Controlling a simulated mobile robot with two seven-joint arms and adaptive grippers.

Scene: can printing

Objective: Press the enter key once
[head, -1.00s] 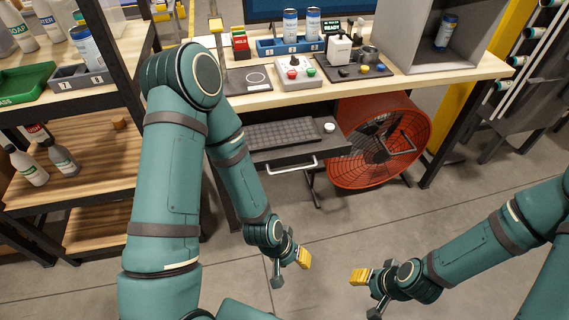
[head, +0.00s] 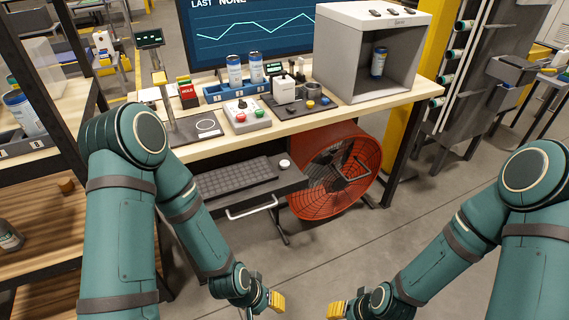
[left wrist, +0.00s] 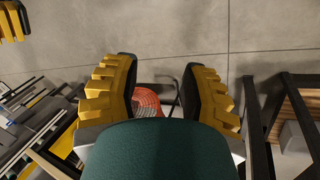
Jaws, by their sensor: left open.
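A dark keyboard (head: 235,176) lies on a pulled-out drawer (head: 290,186) under the workbench. Its keys are too small to tell the enter key apart. My left gripper (head: 276,302) is low in the head view, in front of and apart from the drawer. In the left wrist view its two yellow-padded fingers (left wrist: 158,70) stand wide apart with nothing between them, over the grey floor. My right gripper (head: 336,311) is at the bottom edge of the head view, apart from everything; its fingers do not show clearly.
A white round object (head: 284,164) sits at the keyboard's right on the drawer. The drawer handle (head: 252,207) faces me. A red fan (head: 335,172) stands right of the drawer. The bench top (head: 330,118) above holds a button box (head: 246,116) and cans. Open floor lies in front.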

